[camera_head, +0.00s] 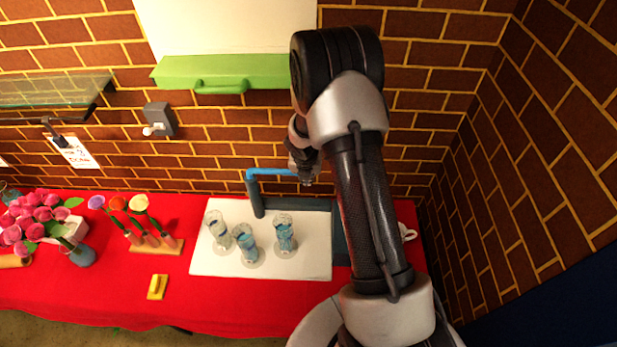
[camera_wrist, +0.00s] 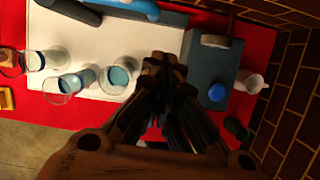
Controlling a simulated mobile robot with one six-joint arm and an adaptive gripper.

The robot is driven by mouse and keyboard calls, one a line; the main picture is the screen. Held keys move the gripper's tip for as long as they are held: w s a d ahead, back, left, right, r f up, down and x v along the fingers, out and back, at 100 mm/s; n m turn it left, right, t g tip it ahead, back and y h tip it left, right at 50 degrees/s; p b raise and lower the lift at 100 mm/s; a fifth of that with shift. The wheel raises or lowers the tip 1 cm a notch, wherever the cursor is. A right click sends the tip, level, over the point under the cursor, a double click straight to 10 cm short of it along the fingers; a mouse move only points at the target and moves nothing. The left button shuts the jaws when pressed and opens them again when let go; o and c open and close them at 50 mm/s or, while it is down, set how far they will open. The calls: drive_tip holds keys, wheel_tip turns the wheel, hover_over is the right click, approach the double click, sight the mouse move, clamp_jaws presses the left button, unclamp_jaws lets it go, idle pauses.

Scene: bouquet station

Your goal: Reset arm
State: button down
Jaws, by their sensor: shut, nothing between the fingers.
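My arm rises at the right of the head view and bends down toward the counter. My gripper (camera_head: 306,182) hangs above the sink area, close to the blue faucet spout in the picture. In the wrist view my gripper (camera_wrist: 160,65) shows its dark fingers together, with nothing between them. Part of the gripper is hidden behind my own arm in the head view.
A white board (camera_head: 212,262) holds three glasses with bluish water, one of them here (camera_head: 284,232). A blue faucet (camera_head: 262,185) stands behind it. A flower rack (camera_head: 155,246), yellow block (camera_head: 157,287) and pink bouquet (camera_head: 38,215) are left. A brick wall (camera_head: 540,150) bounds the right.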

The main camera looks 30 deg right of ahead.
drive_tip(key=s+a+r+m+b, duration=0.3)
drive_tip(key=r+m+b, duration=0.35)
drive_tip(key=r, duration=0.35)
drive_tip(key=s+a+r+m+b, duration=0.3)
drive_tip(key=s+m+b, duration=0.4)
drive_tip(key=m, duration=0.1)
drive_tip(key=s+a+f+m+b, duration=0.2)
drive_tip(key=s+m+b, duration=0.2)
drive_tip(key=s+m, duration=0.1)
drive_tip(key=s+a+f+m+t+y+b, duration=0.1)
drive_tip(key=s+a+f+m+b, duration=0.1)
drive_tip(key=s+m+b, duration=0.3)
drive_tip(key=s+a+f+m+b, duration=0.2)
drive_tip(key=s+a+m+b, duration=0.2)
drive_tip(key=s, duration=0.5)
drive_tip(key=shift+s+a+f+m+y+b, duration=0.25)
drive_tip(key=shift+s+f+m+y+b, duration=0.15)
drive_tip(key=shift+m, duration=0.25)
